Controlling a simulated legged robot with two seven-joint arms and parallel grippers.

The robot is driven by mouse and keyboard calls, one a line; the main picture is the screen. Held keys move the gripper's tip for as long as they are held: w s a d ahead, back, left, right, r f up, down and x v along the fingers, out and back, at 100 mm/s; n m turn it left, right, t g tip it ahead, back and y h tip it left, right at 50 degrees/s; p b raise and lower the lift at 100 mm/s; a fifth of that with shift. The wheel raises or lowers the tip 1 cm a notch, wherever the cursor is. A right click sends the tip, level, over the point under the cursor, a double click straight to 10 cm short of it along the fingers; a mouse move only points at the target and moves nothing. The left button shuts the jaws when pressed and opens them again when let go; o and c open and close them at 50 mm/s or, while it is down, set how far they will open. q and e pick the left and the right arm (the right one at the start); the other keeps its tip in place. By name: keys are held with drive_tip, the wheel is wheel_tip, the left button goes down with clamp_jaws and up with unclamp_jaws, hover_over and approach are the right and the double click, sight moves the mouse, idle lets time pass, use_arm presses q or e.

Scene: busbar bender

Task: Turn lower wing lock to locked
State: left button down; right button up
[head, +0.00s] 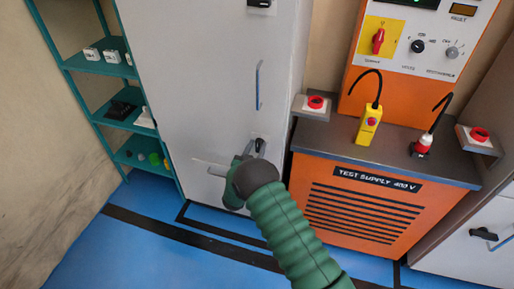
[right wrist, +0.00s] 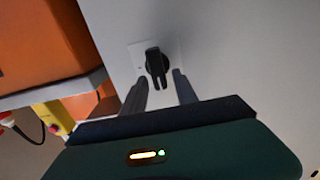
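The lower wing lock (right wrist: 156,62) is a black knob on a pale square plate on the grey cabinet door (head: 212,95). In the right wrist view its wing runs nearly up and down the picture. My right gripper (right wrist: 160,76) is open, with one finger on each side of the wing's lower end and gaps visible. Whether the fingers reach beside the wing or stop short of it, I cannot tell. In the head view my right gripper (head: 252,153) is at the lock, mostly hiding it. My left gripper is not in view.
A blue handle (head: 259,85) and an upper lock (head: 261,3) are on the same door. An orange test supply cabinet (head: 350,205) stands close on the right, with a yellow pendant (head: 368,128) on top. A teal shelf (head: 100,67) is at left. Blue floor (head: 90,250) is clear.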

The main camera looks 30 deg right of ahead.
drive_tip(key=shift+a+r, duration=0.15)
drive_tip(key=shift+a, duration=0.2)
drive_tip(key=c, duration=0.5)
clamp_jaws()
drive_tip(key=shift+s+d, duration=0.1)
drive_tip(key=shift+d, duration=0.25)
drive_tip(key=shift+a, duration=0.1)
